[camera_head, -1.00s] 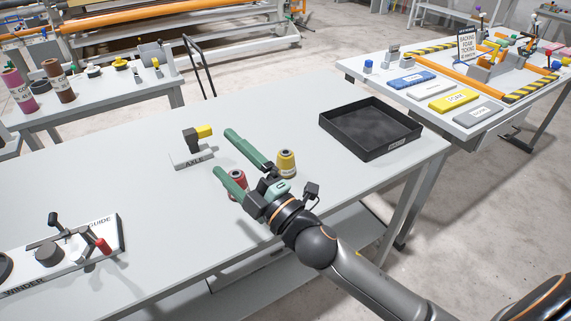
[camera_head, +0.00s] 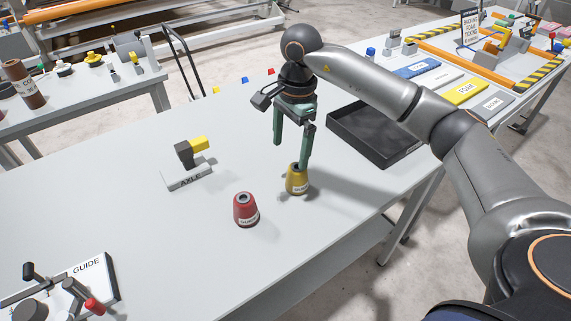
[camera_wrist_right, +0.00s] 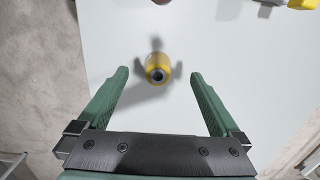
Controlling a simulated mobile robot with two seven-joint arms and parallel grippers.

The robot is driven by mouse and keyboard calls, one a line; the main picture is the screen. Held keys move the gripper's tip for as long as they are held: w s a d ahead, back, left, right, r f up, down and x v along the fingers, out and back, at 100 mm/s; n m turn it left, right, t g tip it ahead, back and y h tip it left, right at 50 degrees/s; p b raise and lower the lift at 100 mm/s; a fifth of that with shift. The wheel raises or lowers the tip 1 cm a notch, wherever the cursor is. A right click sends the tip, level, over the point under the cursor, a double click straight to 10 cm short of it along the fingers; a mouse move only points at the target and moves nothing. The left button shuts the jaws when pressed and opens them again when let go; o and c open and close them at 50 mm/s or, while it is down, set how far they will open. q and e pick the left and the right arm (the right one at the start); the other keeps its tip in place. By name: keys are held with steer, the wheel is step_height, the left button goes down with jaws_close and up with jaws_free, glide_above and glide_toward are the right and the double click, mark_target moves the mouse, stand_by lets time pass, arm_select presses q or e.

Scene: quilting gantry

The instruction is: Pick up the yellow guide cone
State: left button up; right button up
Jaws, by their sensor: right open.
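The yellow guide cone (camera_head: 297,180) stands upright on the grey table, to the right of a red cone (camera_head: 246,211). My right gripper (camera_head: 291,157) points down above the yellow cone, with one green finger in front of or close to its top in the head view. In the right wrist view the gripper (camera_wrist_right: 158,80) is open, and the yellow cone (camera_wrist_right: 158,68) shows from above between and beyond the fingertips, with nothing held. Whether a finger touches the cone I cannot tell. My left gripper is in neither view.
A black tray (camera_head: 347,147) lies at the table's right side, partly behind my arm. The axle stand (camera_head: 187,179) is left of the cones, and the guide winder (camera_head: 88,271) is at the front left. The table between them is clear.

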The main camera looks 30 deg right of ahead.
mark_target(297, 178)
steer(key=shift+w+d+f+h, duration=0.1)
steer(key=shift+d+h, duration=0.1)
steer(key=shift+d, duration=0.35)
steer(key=shift+w+d+f+h, duration=0.1)
steer(key=shift+d+h, duration=0.1)
steer(key=shift+d, duration=0.35)
steer(key=f, duration=0.5)
steer(key=shift+s+f+p, duration=0.15)
steer(key=shift+s+p, duration=0.05)
steer(key=shift+p, duration=0.1)
steer(key=shift+w+f+p, duration=0.15)
steer(key=shift+f+p, duration=0.3)
steer(key=shift+f, duration=2.55)
steer(key=c, duration=1.4)
